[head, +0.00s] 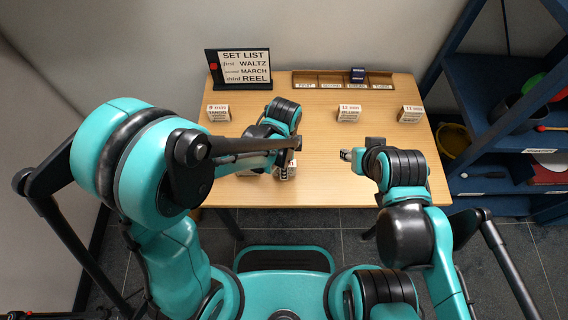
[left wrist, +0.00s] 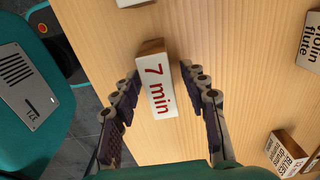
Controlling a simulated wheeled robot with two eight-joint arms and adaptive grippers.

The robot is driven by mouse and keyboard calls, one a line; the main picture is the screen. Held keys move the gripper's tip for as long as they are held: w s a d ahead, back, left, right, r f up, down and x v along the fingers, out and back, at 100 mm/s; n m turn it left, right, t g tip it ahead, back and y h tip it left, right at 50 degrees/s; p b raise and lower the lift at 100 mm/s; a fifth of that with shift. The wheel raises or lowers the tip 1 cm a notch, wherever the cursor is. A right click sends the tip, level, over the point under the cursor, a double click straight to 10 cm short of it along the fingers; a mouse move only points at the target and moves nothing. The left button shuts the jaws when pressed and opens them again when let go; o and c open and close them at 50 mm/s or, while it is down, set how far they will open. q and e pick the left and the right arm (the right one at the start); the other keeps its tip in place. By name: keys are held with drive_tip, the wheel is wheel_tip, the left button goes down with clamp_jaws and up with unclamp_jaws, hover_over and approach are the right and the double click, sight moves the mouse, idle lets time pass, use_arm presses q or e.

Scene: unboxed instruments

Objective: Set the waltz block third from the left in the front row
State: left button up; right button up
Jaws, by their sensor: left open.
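A block (left wrist: 156,85) with "7 min" in red on its white face lies between the spread fingers of my left gripper (left wrist: 160,105) in the left wrist view. The fingers stand apart from it on both sides. No song name shows on that face, so I cannot tell whether it is the waltz block. In the head view my left gripper (head: 284,172) is low over the front of the table, its arm hiding part of the area. My right gripper (head: 345,155) hangs over the table's right half; its finger opening is too small to tell.
Other blocks stand behind: a "9 min" block (head: 218,113), a "12 min" block (head: 348,113) and an "11 min" block (head: 410,114). A set list sign (head: 241,70) and a labelled rack (head: 309,85) holding a dark blue item (head: 357,73) are at the back. Blue shelves (head: 497,82) stand right.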

use_arm(q)
wheel_tip(320, 180, up, 12)
drive_tip(key=p, duration=0.5)
drive_tip(key=s+a+r+n+t, duration=0.2)
drive_tip(key=a+r+n+t, duration=0.1)
drive_tip(key=a+n, duration=0.6)
drive_tip(key=s+a+r+n+t, duration=0.3)
drive_tip(key=a+r+n, duration=0.3)
drive_tip(key=a+n, duration=0.2)
drive_tip(key=shift+a+n+t, duration=0.4)
drive_tip(key=shift+n+t, duration=0.1)
drive_tip(key=shift+t, duration=0.1)
